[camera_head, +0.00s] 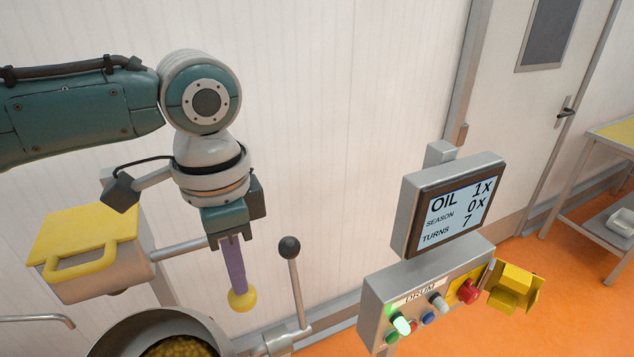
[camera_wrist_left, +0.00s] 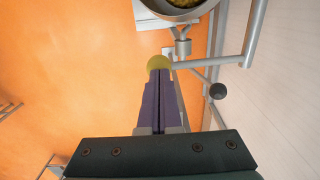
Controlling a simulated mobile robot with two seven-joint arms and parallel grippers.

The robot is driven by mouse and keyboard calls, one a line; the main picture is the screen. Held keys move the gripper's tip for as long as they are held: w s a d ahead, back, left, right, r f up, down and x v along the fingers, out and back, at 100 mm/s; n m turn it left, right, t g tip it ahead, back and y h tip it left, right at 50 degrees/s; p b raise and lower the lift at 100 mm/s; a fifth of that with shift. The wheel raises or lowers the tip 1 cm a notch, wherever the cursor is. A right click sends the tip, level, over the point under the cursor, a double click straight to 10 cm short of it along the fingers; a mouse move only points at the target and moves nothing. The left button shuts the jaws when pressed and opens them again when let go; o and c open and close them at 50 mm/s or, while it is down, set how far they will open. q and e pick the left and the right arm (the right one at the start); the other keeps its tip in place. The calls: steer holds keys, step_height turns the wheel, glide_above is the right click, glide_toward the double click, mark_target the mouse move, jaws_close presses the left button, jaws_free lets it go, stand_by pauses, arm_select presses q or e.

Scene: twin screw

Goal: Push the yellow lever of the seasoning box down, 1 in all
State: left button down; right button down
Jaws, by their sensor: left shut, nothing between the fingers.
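The seasoning box (camera_head: 120,268) is a grey box with a yellow lid and yellow handle (camera_head: 82,262), at the left of the head view. A grey rod (camera_head: 180,251) runs from it to the right, behind my left gripper. A yellow ball (camera_head: 242,301), which looks like the lever's end, shows just below my left fingertips. My left gripper (camera_head: 238,288) points down with its purple fingers shut and nothing between them. In the left wrist view, the yellow ball (camera_wrist_left: 158,62) lies right at the fingertips (camera_wrist_left: 160,80); I cannot tell whether they touch. My right gripper is out of view.
A pot with yellow food (camera_head: 178,348) stands below left. A black-knobbed lever (camera_head: 289,248) rises right of my gripper. A wall stands behind.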

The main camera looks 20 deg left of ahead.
arm_select(q)
steer(key=shift+f+b, duration=1.15)
steer(key=shift+f, duration=1)
step_height(320, 180, up, 10)
steer(key=p, duration=1.1)
steer(key=shift+p, duration=0.3)
